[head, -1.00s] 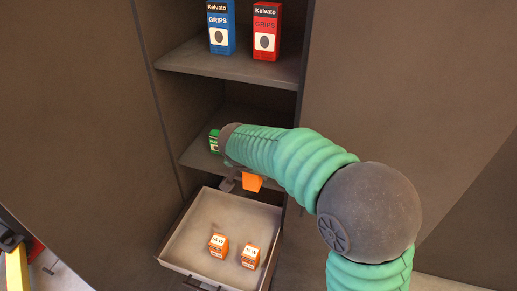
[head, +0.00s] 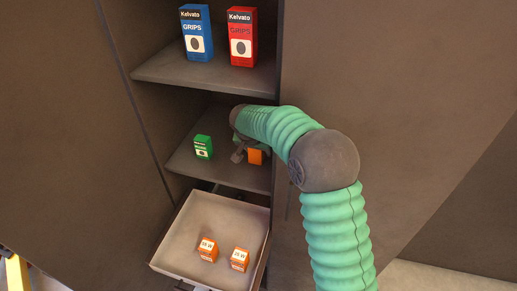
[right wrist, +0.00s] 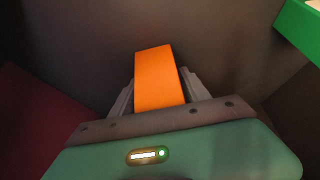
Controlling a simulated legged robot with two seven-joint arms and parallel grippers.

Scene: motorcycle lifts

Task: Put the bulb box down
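The orange bulb box (head: 255,157) is at the lower shelf (head: 235,174) of the cabinet, to the right of a small green box (head: 203,147). In the right wrist view the bulb box (right wrist: 155,78) sits between the two fingers of my right gripper (right wrist: 157,88), which look closed on its sides. In the head view my right gripper (head: 245,153) is partly hidden by my arm. I cannot tell whether the box touches the shelf. My left gripper is not in view.
Below, an open drawer (head: 190,232) holds two orange-and-white boxes (head: 207,250) (head: 240,259). A blue grips box (head: 196,33) and a red grips box (head: 242,36) stand on the shelf above. The green box (right wrist: 302,28) also shows in the right wrist view.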

